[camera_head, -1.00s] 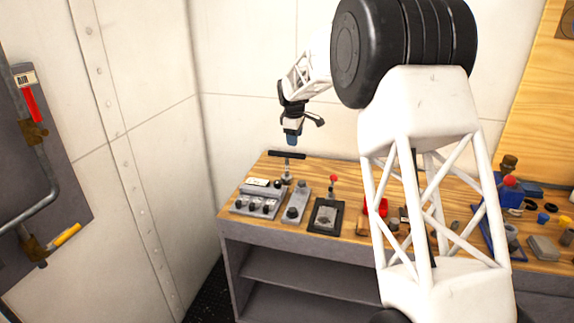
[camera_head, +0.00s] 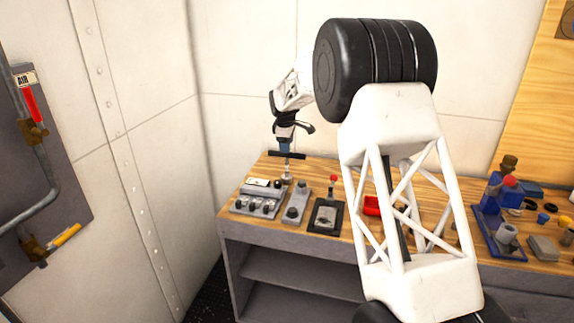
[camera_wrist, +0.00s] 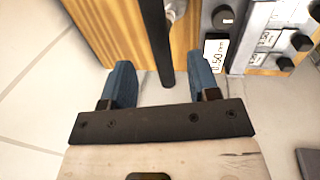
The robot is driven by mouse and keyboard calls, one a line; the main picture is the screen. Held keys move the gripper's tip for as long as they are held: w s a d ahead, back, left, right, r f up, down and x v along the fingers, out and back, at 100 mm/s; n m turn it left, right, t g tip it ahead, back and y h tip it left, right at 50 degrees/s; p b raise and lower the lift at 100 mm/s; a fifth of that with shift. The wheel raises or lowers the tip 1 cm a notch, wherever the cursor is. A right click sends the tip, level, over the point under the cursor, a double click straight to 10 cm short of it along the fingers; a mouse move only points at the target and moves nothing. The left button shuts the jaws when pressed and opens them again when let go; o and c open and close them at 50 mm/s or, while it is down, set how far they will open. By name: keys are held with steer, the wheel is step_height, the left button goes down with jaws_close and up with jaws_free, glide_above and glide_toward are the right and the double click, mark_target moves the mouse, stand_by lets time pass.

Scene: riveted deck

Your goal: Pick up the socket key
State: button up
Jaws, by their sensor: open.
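The socket key (camera_head: 295,155) is a T-shape with a black crossbar on a pale metal shaft, standing upright at the bench's back left. In the wrist view its dark bar (camera_wrist: 154,32) runs down the picture and its end lies between the two blue fingers. My gripper (camera_head: 284,149) is directly over the crossbar, pointing down. The wrist view shows my gripper (camera_wrist: 160,72) open, a finger on each side of the bar, with gaps between.
A grey box with knobs (camera_head: 257,201), a narrow grey box (camera_head: 298,203) and a black-framed lever unit (camera_head: 326,214) stand in front of the key. A red bin (camera_head: 371,205) and a blue rack (camera_head: 488,224) are farther right. White walls close the back and left.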

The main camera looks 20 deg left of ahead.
mark_target(287, 157)
steer(key=shift+w+f, duration=0.1)
steer(key=shift+f, duration=0.25)
steer(key=shift+f, duration=0.15)
steer(key=shift+w+f, duration=0.25)
steer(key=shift+f, duration=0.95)
steer(key=shift+w+f, duration=0.25)
steer(key=shift+f, duration=0.95)
jaws_close()
steer(key=shift+r, duration=0.1)
steer(key=shift+r, duration=4.95)
